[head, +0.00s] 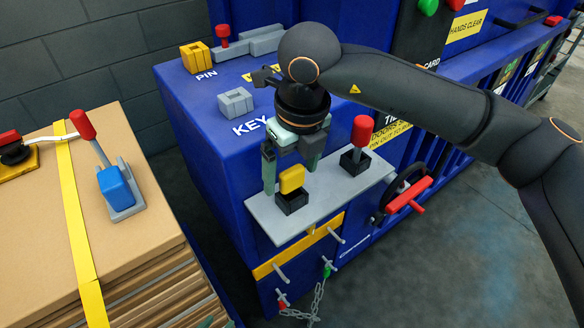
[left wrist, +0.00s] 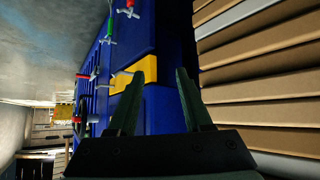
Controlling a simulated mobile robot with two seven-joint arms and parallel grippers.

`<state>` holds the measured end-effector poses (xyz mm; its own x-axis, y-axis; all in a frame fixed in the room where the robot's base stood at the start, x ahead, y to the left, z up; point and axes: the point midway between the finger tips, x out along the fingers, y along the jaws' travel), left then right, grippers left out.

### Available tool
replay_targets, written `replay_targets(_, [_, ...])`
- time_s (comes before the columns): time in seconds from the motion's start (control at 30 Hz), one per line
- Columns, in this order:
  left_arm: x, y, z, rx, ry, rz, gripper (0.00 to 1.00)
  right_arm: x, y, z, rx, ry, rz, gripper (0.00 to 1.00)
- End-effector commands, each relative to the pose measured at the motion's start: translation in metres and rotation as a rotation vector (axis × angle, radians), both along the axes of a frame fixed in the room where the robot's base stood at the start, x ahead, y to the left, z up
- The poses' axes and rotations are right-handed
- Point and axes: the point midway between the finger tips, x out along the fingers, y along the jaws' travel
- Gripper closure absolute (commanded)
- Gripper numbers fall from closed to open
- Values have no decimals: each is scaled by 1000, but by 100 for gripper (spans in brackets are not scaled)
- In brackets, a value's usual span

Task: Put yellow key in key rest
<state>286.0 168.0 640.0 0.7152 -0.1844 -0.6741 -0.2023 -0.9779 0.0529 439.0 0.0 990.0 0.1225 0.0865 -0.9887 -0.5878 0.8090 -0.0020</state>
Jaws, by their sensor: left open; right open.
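The yellow key (head: 292,179) stands upright in a black socket (head: 291,203) on the grey shelf at the machine's front. My right gripper (head: 290,181) is open above it, its fingers on either side of the yellow head; I cannot tell whether they touch it. The key rest (head: 236,102), a grey block with a slot, sits by the "KEY" lettering on the blue top and looks empty. My left gripper (left wrist: 158,85) is open and empty in the left wrist view, low between the machine and the cardboard stack.
A red-handled black switch (head: 361,140) stands on the grey shelf (head: 330,195), right of the key. A yellow block (head: 196,57) sits by "PIN". Stacked cardboard (head: 35,190) at left carries a blue block with a red-tipped lever (head: 95,140). A red-handled wheel (head: 407,195) juts from the machine.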

Motion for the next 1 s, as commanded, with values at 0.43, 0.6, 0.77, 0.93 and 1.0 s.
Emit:
replay_targets(0.43, [11,-21,18,-23,3,-41,50,-2,-2,27,3,-7,0,6])
replay_targets(0.6, [11,-21,18,-22,2,-41,50,-8,-5,69,1,-4,0,6])
replay_targets(0.77, [11,-20,18,-22,2,-41,50,-12,-8,100,1,-3,0,6])
replay_targets(0.93, [11,-20,18,-22,2,-40,50,-15,-10,118,1,-1,0,6])
replay_targets(1.0, [11,-20,18,-21,2,-39,50,-15,-10,122,1,-1,0,6])
